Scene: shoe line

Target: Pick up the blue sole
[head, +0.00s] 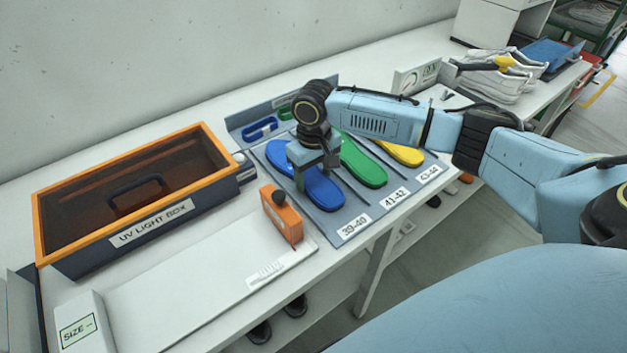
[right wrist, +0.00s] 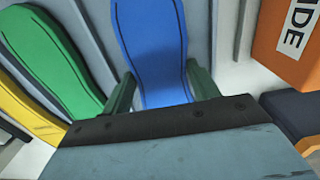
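The blue sole (head: 321,191) lies in the leftmost lane of the grey sole tray, by the 39-40 label. My right gripper (head: 314,172) is directly over it, pointing down, with its fingers low at the sole's middle. In the right wrist view the blue sole (right wrist: 152,45) runs between the two fingers of my right gripper (right wrist: 163,90), one at each side edge. Little or no gap shows there, and I cannot tell whether the fingers press on it. The sole appears to rest in the tray. My left gripper is not in view.
A green sole (head: 362,165) and a yellow sole (head: 402,153) lie to the right in the tray (head: 352,213). An orange block (head: 282,214) stands close on the left. The UV light box (head: 140,195) is farther left. The white board (head: 205,285) is clear.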

